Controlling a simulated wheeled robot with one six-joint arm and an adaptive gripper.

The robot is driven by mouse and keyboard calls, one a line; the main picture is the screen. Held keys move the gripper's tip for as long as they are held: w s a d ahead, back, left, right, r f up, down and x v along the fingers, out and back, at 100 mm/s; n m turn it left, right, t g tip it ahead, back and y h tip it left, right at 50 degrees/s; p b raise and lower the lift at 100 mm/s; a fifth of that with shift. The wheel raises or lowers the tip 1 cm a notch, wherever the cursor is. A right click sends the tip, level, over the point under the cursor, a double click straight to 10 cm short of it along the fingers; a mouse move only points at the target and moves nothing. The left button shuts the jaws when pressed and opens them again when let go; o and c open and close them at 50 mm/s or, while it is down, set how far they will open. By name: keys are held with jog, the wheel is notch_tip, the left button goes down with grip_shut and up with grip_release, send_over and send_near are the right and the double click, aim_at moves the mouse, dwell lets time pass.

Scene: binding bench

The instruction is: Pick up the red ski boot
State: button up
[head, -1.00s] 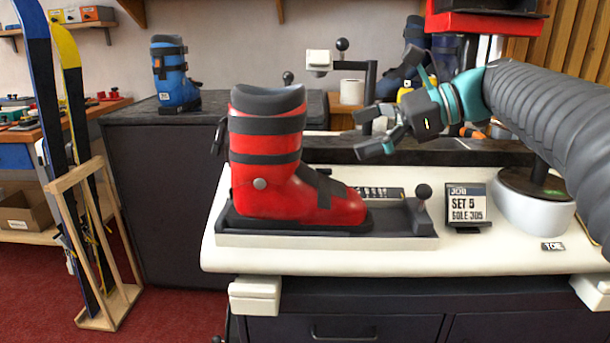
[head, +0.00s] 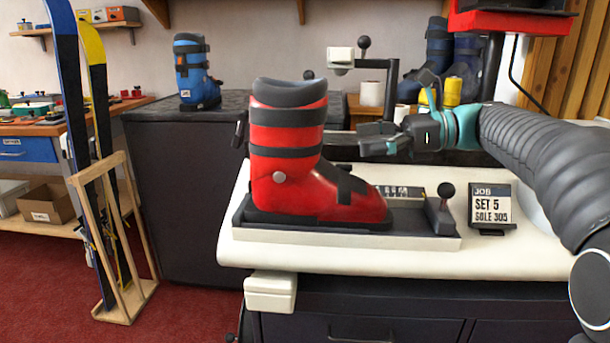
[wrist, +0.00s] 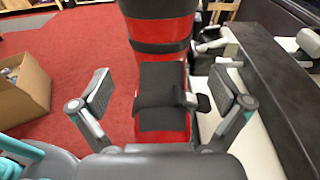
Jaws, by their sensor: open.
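The red ski boot (head: 290,150) with black straps and a dark cuff lining stands upright on a grey holder (head: 340,238) on the white bench top, its toe to the right. My gripper (head: 372,139) is open and empty, to the right of the boot's shaft and above its toe, apart from it in the head view. In the wrist view, the red boot (wrist: 160,70) shows between the two spread fingers of my gripper (wrist: 160,95), with clear gaps on both sides. The boot's far side is hidden.
A sign (head: 492,208) reading "SET 5 SOLE 305" stands right of the holder. A blue boot (head: 196,72) stands on the dark cabinet at left. Skis lean in a wooden rack (head: 125,300). A white clamp device (head: 342,58) stands behind the boot.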

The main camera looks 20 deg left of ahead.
aim_at(331, 163)
jog(key=shift+x, duration=2.9)
jog(key=c, duration=1.5)
jog(key=shift+r, duration=0.15)
jog(key=shift+c, duration=1.2)
